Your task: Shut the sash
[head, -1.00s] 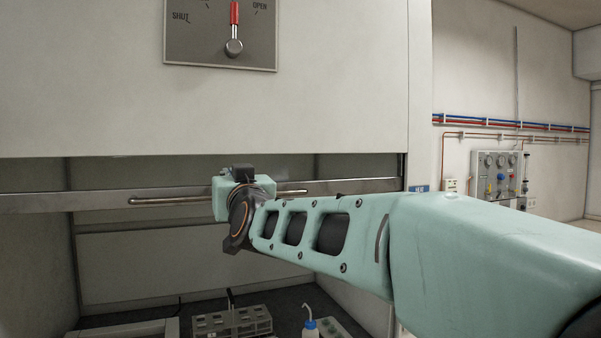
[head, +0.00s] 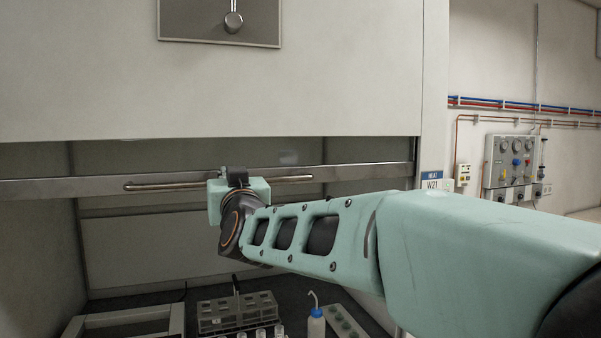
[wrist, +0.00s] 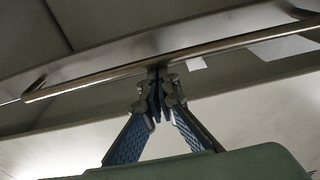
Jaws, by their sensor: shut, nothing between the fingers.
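The sash shows as a metal bottom rail (head: 370,173) with clear glass above it, spanning the hood opening a little below the white front panel. A long thin bar handle (head: 165,186) runs along the rail; it also shows in the wrist view (wrist: 100,79). My gripper (wrist: 158,84) is shut and empty. In the wrist view its fingertips are up at the handle's underside, near the middle; I cannot tell whether they touch it. In the head view my wrist hides the fingers and the handle's middle.
Inside the hood, a grey rack (head: 236,313), a wash bottle (head: 316,322) with a blue cap and a tray (head: 345,322) stand on the dark worktop. A lever plate (head: 190,22) is on the front panel. A gauge panel (head: 515,165) hangs on the right wall.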

